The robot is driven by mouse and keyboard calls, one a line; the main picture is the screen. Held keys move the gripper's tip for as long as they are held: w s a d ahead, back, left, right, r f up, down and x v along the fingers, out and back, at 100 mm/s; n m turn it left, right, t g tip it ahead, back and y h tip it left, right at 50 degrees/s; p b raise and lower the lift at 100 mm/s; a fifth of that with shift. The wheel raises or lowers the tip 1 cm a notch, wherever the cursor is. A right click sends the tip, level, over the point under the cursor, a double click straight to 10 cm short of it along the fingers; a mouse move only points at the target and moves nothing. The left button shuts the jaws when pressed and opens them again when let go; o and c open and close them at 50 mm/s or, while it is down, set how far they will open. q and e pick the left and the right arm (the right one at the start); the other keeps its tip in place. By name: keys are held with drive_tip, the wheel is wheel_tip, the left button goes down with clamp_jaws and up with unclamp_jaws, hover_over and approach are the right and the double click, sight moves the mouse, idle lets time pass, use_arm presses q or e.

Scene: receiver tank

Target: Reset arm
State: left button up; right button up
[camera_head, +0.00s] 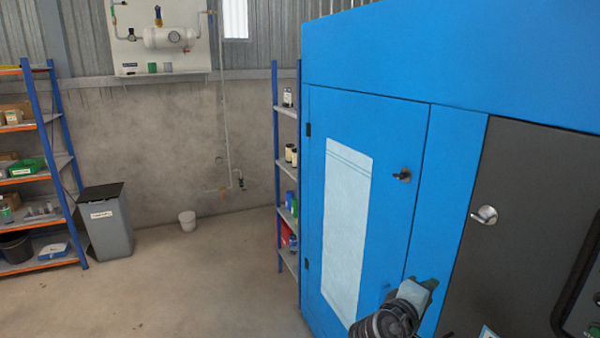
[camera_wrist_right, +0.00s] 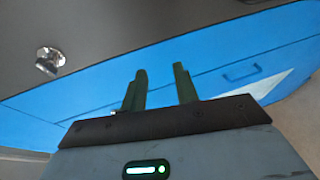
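My right gripper (camera_head: 430,284) shows at the lower right of the head view, in front of the blue cabinet (camera_head: 375,105). In the right wrist view my right gripper (camera_wrist_right: 161,82) has its two dark green fingers apart, with nothing between them. The gripper points towards the blue cabinet front and appears clear of it. My left arm and left gripper are in neither view.
The cabinet has a small dark latch (camera_head: 402,175) and a round metal knob (camera_head: 485,214) on a dark panel. The floor (camera_head: 190,290) at left is clear.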

drive_tip(key=s+a+f+y, duration=0.2)
drive_tip(key=s+f+y, duration=0.3)
drive_tip(key=f, duration=0.7)
drive_tip(key=s+a+f+y, duration=0.25)
drive_tip(key=s+f, duration=0.45)
drive_tip(key=f, duration=0.4)
drive_tip(key=s+a+f+m+y, duration=0.1)
drive_tip(key=s+f+m+y, duration=0.2)
drive_tip(key=s, duration=0.8)
drive_tip(key=s+a+f+m+g+y, duration=0.1)
drive_tip(key=s+f, duration=0.4)
drive_tip(key=s, duration=0.6)
drive_tip(key=shift+s+f+m+y, duration=0.15)
drive_tip(key=shift+f+m+y, duration=0.25)
drive_tip(key=shift+m+y, duration=0.7)
